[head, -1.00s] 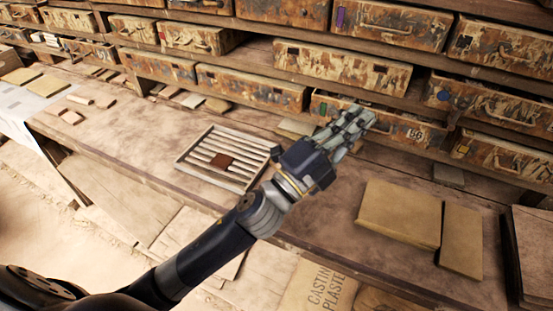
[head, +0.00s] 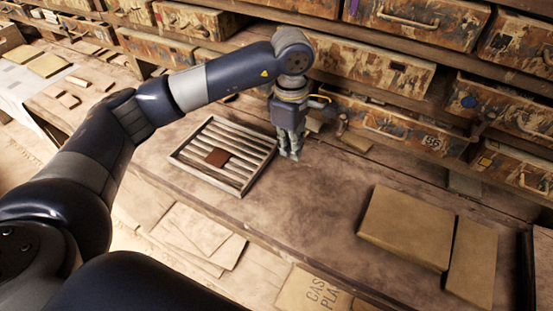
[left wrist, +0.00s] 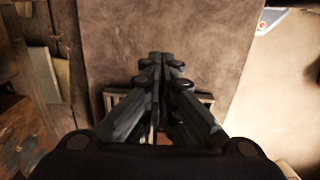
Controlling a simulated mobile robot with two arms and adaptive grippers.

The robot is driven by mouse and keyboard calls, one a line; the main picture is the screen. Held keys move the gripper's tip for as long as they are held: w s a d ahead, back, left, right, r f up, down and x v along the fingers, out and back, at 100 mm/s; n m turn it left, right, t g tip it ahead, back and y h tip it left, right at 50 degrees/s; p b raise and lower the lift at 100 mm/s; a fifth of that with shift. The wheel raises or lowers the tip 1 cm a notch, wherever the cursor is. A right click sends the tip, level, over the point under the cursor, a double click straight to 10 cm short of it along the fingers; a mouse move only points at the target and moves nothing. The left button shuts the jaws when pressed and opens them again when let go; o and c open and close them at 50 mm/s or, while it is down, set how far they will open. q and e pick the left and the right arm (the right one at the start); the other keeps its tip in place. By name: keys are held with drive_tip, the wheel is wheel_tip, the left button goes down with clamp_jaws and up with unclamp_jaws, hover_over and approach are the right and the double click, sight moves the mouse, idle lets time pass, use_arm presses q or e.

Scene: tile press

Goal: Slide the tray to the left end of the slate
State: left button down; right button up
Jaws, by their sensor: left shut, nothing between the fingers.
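The tray (head: 243,188) is a pale slatted frame with a small brown tile (head: 217,157) on its slats. It lies flat on a mottled brown bench top (head: 310,205); I cannot tell a separate slate from this surface. My left gripper (head: 290,155) points down with its fingers shut and empty, just right of the tray's right side. I cannot tell whether they touch the tray or the surface. In the left wrist view the shut fingers hide most of the tray (left wrist: 115,99), and its edge shows on both sides of them. My right gripper is not in view.
Worn drawers (head: 385,68) line the back. Flat tan boards (head: 405,228) lie to the right. Small tiles (head: 68,100) lie at the far left. The bench top is mostly clear directly left of the tray, below my arm, and right of my gripper.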

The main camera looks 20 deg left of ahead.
sight(273, 174)
use_arm(q)
drive_tip(key=f+p, duration=0.1)
drive_tip(key=f, duration=0.2)
drive_tip(key=f+p, duration=0.1)
drive_tip(key=f, duration=0.2)
drive_tip(key=a+f+p, duration=0.1)
drive_tip(key=f, duration=0.2)
drive_tip(key=a+p, duration=0.2)
drive_tip(key=a, duration=0.1)
drive_tip(key=shift+w+f, duration=0.15)
drive_tip(key=shift+f, duration=0.05)
drive_tip(key=shift+a+f, duration=0.15)
drive_tip(key=shift+a, duration=0.35)
